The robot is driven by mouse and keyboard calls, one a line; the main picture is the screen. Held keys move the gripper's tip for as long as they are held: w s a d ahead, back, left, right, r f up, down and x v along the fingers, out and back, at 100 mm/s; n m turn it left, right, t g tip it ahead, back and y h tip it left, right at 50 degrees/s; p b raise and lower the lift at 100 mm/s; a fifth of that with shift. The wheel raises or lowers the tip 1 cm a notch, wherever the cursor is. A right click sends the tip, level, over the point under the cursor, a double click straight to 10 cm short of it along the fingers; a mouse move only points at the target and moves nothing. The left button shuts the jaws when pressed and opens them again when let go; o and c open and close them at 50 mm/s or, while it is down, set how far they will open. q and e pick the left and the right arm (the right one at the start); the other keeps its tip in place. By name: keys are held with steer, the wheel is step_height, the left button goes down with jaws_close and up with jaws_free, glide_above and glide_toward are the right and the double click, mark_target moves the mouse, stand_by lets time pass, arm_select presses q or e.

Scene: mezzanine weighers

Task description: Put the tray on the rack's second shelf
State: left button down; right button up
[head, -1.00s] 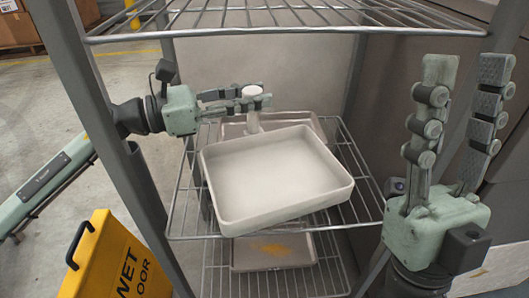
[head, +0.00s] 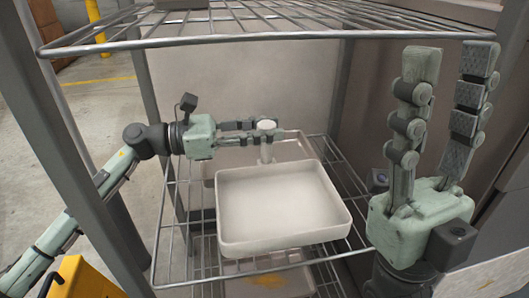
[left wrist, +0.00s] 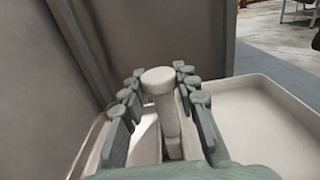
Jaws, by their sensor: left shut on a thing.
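The pale tray (head: 280,205) is a shallow rectangle with an upright, round-capped post (head: 266,148) at its back edge. My left gripper (head: 268,132) comes in from the left, behind the tray, and is shut on this post. In the left wrist view the post (left wrist: 163,110) stands between the fingers, with the tray rim (left wrist: 262,92) around it. The tray is over the rack's middle wire shelf (head: 178,225), nearly square to it; I cannot tell whether it rests there or hangs just above. My right gripper (head: 448,65) is open and empty, pointing up at the right.
A similar tray (head: 292,146) lies behind on the middle level. A tray with an orange stain (head: 262,282) is on the level below. The top wire shelf (head: 270,38) and left rack post (head: 75,140) bound the space. A yellow wet-floor sign (head: 85,282) stands lower left.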

mark_target(265, 146)
arm_select(q)
steer(key=shift+w+a+f, duration=0.1)
steer(key=shift+w+f, duration=0.25)
steer(key=shift+w, duration=0.15)
steer(key=shift+f+b, duration=0.85)
steer(key=shift+f, duration=1.3)
steer(key=c, duration=1.2)
jaws_free()
steer(key=shift+r, duration=0.1)
steer(key=shift+o, duration=0.2)
steer(key=shift+r+p, duration=0.15)
steer(key=shift+p, duration=0.15)
steer(key=s+a, duration=0.2)
steer(key=a, duration=1)
steer(key=shift+s+p, duration=0.15)
steer(key=shift+p, duration=0.2)
